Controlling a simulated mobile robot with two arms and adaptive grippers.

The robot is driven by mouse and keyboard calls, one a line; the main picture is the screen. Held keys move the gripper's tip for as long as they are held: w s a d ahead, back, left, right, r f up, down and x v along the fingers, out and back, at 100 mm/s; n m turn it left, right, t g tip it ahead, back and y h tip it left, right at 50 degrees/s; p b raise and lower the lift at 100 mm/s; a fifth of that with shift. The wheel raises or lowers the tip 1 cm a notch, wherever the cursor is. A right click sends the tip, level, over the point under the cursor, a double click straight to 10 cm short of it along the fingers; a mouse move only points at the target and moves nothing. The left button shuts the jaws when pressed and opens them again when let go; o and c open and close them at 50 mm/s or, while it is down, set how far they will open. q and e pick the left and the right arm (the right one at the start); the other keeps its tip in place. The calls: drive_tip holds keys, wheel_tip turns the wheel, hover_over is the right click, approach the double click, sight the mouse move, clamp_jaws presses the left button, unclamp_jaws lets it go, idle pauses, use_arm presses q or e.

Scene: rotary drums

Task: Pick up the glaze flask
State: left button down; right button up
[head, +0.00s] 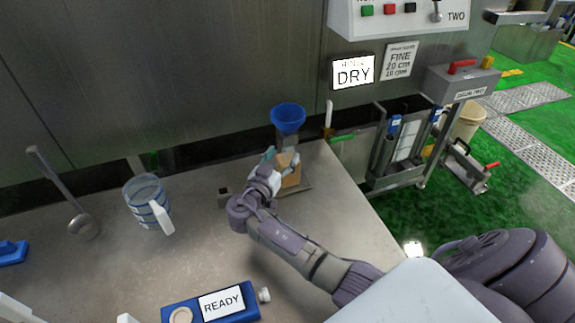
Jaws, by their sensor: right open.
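A tan, squarish vessel (291,178), which looks like the glaze flask, stands on a flat grey plate (303,189) near the counter's far right edge. My right gripper (271,160) is open right at its left front side and hides part of it. I cannot tell whether the fingers touch it or reach around it. A blue funnel (288,119) is just above the vessel, over a grey piece. My left gripper is not clearly seen.
A clear jug with blue bands (145,198), a ladle (82,226) and a blue "READY" device (213,303) are on the grey counter (110,265). A metal wall stands behind. A rack (402,150) is beyond the right edge. Counter between jug and device is clear.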

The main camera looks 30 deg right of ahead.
drive_tip(key=x, duration=0.3)
drive_tip(key=shift+d+r, duration=0.1)
drive_tip(key=shift+d, duration=0.25)
drive_tip(key=shift+a, duration=0.1)
clamp_jaws()
